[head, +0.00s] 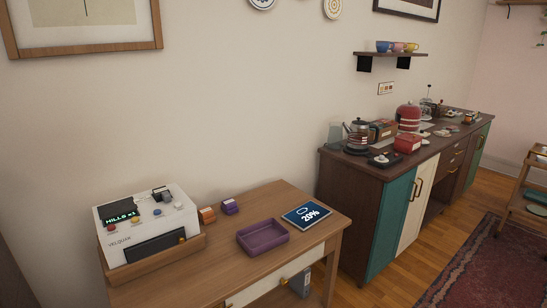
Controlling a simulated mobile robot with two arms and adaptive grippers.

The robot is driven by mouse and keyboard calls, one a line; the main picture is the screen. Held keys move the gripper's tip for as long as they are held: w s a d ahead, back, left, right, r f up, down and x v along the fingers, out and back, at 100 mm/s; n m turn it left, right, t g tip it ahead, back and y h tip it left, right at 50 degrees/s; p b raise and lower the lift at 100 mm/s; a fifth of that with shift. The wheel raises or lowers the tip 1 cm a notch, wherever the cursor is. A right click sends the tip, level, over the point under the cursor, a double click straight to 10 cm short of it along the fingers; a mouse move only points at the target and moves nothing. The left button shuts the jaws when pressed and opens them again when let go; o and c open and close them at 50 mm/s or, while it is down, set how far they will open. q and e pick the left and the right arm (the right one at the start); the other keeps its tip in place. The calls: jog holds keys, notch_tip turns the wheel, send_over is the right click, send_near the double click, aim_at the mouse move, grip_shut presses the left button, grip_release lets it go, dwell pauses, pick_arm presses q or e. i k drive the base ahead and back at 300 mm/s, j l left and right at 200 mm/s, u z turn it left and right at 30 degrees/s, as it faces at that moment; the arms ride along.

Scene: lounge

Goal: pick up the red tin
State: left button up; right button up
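A small red box-shaped object (407,143), which looks like the red tin, sits on top of the dark wooden sideboard (345,172) near its front edge. A larger rounded red appliance (408,117) with a pale band stands just behind it. A dark kettle-like pot (358,133) stands to its left. Neither of my grippers is in view.
A wooden table (190,279) stands nearer, with a white machine (148,228), a purple tray (263,238) and a display tablet (307,215). Cups sit on a wall shelf (392,53). Open wood floor (395,275) and a rug (485,270) lie before the sideboard.

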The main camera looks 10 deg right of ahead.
aim_at(403, 146)
jog(key=i+l, duration=0.2)
jog(key=l, duration=0.35)
jog(key=i+l, duration=0.25)
jog(key=l, duration=0.35)
jog(key=i+l, duration=0.2)
jog(key=l, duration=0.35)
jog(key=i+l+z, duration=0.1)
jog(key=i+l, duration=0.15)
jog(key=l, duration=0.3)
jog(key=i+l, duration=0.2)
jog(key=l, duration=0.35)
jog(key=i+l, duration=0.25)
jog(key=l, duration=0.3)
jog(key=i+l, duration=0.25)
jog(key=l, duration=0.3)
jog(key=i+l, duration=0.25)
jog(key=l, duration=0.3)
jog(key=k+z, duration=0.05)
